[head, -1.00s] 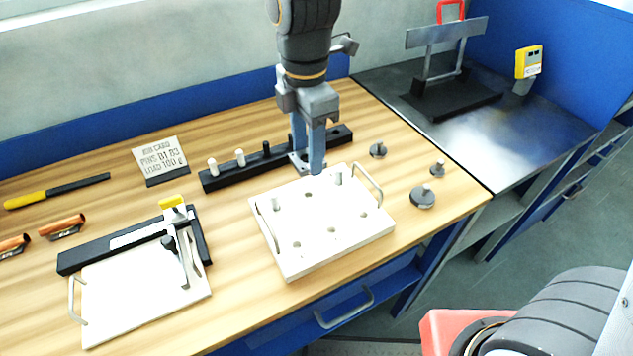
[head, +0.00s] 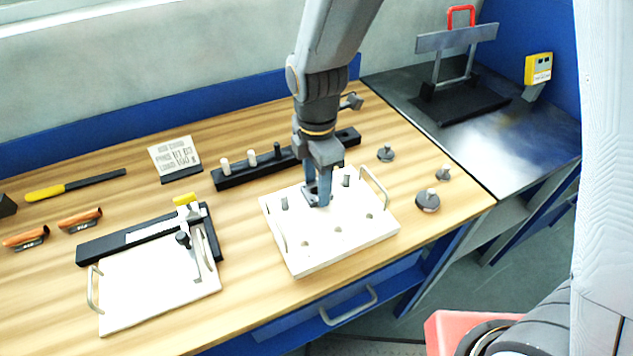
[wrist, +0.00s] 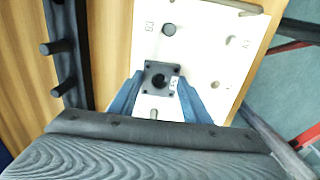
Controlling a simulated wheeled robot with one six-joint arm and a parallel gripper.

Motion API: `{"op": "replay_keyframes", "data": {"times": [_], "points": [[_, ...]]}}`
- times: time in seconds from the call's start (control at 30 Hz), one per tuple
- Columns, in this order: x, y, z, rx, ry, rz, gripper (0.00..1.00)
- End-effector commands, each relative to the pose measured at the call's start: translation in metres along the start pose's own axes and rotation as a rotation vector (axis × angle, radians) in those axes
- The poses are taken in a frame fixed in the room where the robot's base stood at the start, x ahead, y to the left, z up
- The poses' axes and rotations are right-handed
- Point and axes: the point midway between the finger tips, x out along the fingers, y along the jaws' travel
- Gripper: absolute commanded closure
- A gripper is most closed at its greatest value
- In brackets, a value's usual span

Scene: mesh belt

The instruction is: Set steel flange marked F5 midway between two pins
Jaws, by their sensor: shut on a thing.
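The fingers hide much of the flange in the head view.
Behind the plate lies a black rack (head: 230,177) with upright pegs. Round knobbed weights (head: 427,201) stand to the right. A clamp fixture on a white board (head: 160,290) is at left. A printed card (head: 175,156) stands behind it. The plate has handles (head: 374,186).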

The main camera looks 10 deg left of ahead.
Motion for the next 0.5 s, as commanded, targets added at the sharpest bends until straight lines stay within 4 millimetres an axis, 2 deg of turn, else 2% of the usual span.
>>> {"op": "replay_keyframes", "data": {"times": [0.13, 0.17, 0.27, 0.5], "points": [[0.0030, 0.0003, 0.0001, 0.000, 0.000, 0.000, 0.89], [0.0030, 0.0001, 0.0000, 0.000, 0.000, 0.000, 0.53], [0.0025, 0.0001, 0.0000, 0.000, 0.000, 0.000, 0.38], [0.0024, 0.0001, -0.0001, 0.000, 0.000, 0.000, 0.38]]}}
